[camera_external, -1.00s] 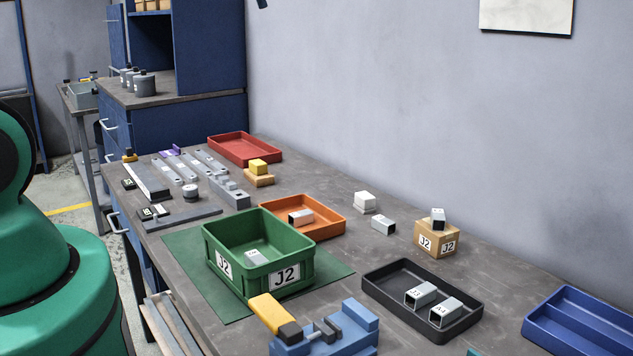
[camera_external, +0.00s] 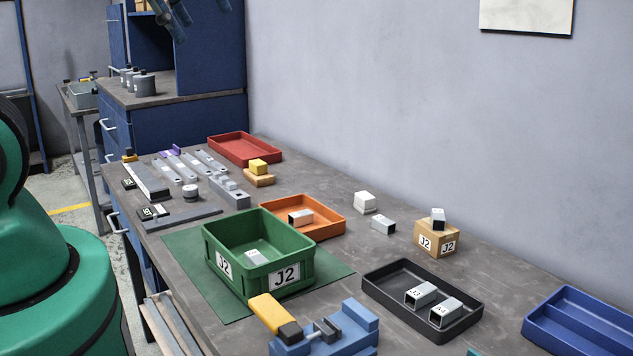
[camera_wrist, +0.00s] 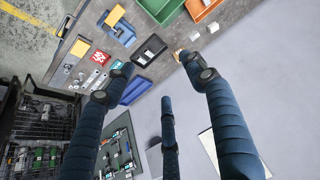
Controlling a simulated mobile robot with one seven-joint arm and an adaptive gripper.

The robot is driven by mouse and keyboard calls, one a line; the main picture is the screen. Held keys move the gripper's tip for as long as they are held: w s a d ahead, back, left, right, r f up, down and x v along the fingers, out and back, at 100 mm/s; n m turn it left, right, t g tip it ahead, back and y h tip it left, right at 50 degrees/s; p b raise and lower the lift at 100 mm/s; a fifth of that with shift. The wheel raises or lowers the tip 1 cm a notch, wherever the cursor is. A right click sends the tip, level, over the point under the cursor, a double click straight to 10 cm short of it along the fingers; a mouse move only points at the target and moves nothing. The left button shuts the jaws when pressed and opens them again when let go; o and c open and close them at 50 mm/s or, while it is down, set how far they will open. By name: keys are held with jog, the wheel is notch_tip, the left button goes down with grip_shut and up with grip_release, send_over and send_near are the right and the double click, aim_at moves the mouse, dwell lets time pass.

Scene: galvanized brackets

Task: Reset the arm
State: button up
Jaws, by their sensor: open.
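My gripper (camera_external: 198,20) shows only by its dark blue fingertips at the top edge of the external view, high above the bench and in front of the blue cabinet. In the wrist view my gripper (camera_wrist: 157,62) has its fingers spread wide, with nothing between them. The green bin (camera_external: 228,261) labelled J2 stands on a green mat (camera_external: 190,262) with one metal bracket (camera_external: 256,257) inside. Two brackets (camera_external: 444,312) lie in the black tray (camera_external: 383,301). Another bracket (camera_external: 300,217) lies in the orange tray (camera_external: 333,222).
A box labelled J2 (camera_external: 437,240) carries a bracket (camera_external: 438,218). A loose bracket (camera_external: 383,225) lies near a white block (camera_external: 365,201). A blue vise (camera_external: 330,335) stands at the front; a blue tray (camera_external: 580,320) is at right. A red tray (camera_external: 270,158) is at the back. The wall bounds the bench.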

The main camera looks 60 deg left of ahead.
jog(key=shift+f, duration=0.1)
dwell(0.3)
notch_tip(320, 180, down, 8)
jog(key=b, duration=0.8)
jog(key=shift+f+b, duration=0.25)
jog(key=shift+b, duration=0.15)
